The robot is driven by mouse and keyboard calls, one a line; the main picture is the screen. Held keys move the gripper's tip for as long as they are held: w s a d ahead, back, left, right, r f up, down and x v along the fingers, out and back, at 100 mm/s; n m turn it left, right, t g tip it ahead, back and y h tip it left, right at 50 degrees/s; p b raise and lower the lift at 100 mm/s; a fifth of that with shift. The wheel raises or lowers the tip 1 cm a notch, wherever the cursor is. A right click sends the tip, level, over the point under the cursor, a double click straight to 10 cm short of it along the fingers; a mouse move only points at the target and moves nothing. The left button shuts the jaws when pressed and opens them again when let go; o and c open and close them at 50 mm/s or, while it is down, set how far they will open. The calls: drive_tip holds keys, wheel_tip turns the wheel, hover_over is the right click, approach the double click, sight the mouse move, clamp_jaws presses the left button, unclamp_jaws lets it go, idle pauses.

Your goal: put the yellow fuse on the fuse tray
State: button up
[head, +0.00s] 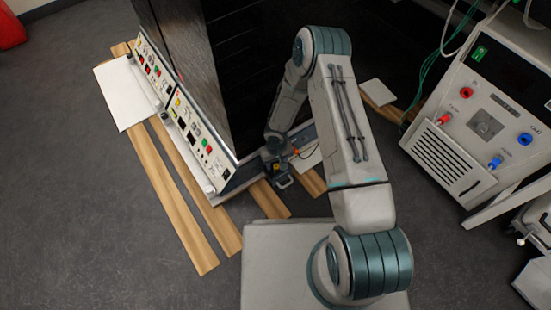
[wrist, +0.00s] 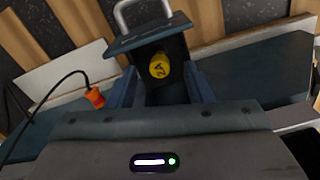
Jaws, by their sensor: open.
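The yellow fuse (wrist: 158,66), a short round piece with dark marking on its end, shows in the wrist view against a dark block (wrist: 124,46) with a metal handle. My gripper (wrist: 164,84) is open, with one blue-grey finger on each side of the fuse's lower end. I cannot tell whether the fingers touch the block. In the head view my gripper (head: 275,163) is low beside the dark cabinet, and the fuse is too small to make out there. I cannot tell which thing is the fuse tray; a pale flat plate (head: 125,92) lies at the upper left.
Two control panels (head: 196,135) with buttons line the cabinet (head: 235,65). An orange plug (wrist: 95,97) on a black cable is left of my gripper. Wooden slats (head: 175,195) lie on the floor. A grey instrument (head: 490,125) with coloured sockets stands at right. Open floor is at left.

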sight(276, 166)
drive_tip(key=shift+f, duration=0.9)
clamp_jaws()
drive_tip(key=shift+r, duration=0.35)
drive_tip(key=shift+r, duration=0.3)
drive_tip(key=shift+r, duration=0.15)
drive_tip(key=shift+r+p, duration=0.45)
drive_tip(key=shift+r, duration=0.05)
drive_tip(key=shift+r+p, duration=1)
drive_tip(key=shift+r, duration=0.55)
